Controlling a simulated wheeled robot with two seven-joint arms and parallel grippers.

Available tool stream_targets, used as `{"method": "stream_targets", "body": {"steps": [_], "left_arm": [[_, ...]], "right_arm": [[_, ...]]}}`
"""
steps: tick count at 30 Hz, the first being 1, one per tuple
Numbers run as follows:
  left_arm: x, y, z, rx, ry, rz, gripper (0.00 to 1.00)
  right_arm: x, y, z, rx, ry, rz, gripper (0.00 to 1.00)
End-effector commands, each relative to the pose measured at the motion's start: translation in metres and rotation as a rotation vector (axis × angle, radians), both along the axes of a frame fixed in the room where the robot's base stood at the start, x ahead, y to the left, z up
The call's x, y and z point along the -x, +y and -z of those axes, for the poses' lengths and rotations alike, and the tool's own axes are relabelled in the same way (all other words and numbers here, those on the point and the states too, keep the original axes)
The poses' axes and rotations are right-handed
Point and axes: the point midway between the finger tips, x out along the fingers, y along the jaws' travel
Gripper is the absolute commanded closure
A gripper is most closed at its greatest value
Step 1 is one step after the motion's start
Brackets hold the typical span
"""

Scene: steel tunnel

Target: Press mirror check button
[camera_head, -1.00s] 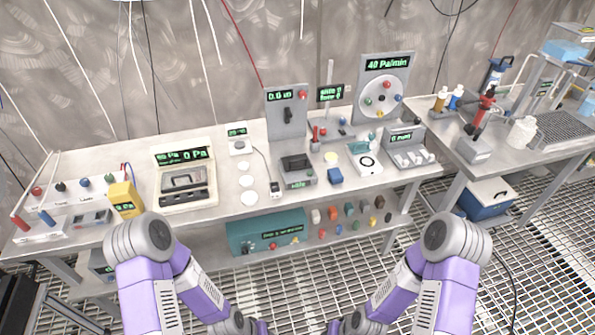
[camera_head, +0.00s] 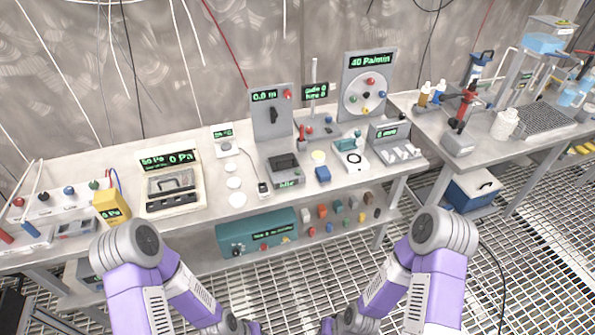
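No label in view reads as a mirror check button, so I cannot tell which one it is. Several coloured buttons show on the bench devices. A grey upright panel (camera_head: 270,109) has a green display, a black lever and a red button (camera_head: 287,94). A taller panel (camera_head: 366,82) reading "40 Pa/min" carries a round dial with red, green, yellow and blue knobs. A teal box (camera_head: 257,235) on the lower shelf has a display and red buttons. My two purple arms fold down at the bottom of the picture, apart from the bench. Both grippers are out of view.
The long steel bench (camera_head: 120,150) also holds a cream case (camera_head: 170,181), a yellow meter (camera_head: 112,207) and white discs (camera_head: 235,183). A second bench (camera_head: 480,150) at right holds bottles and a red-topped stand. A blue cooler (camera_head: 472,193) sits below it. Grating floor lies in front.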

Motion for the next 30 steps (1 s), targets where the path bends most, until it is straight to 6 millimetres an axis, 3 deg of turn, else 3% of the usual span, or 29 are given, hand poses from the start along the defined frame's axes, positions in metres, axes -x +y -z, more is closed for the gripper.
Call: {"method": "stream_targets", "body": {"steps": [1,5,30], "left_arm": [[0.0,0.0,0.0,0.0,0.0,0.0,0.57],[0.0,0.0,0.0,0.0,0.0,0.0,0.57],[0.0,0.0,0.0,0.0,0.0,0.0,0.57]], "right_arm": [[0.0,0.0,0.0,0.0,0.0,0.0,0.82],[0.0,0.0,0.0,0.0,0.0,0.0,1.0],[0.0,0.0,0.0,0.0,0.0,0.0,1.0]]}}
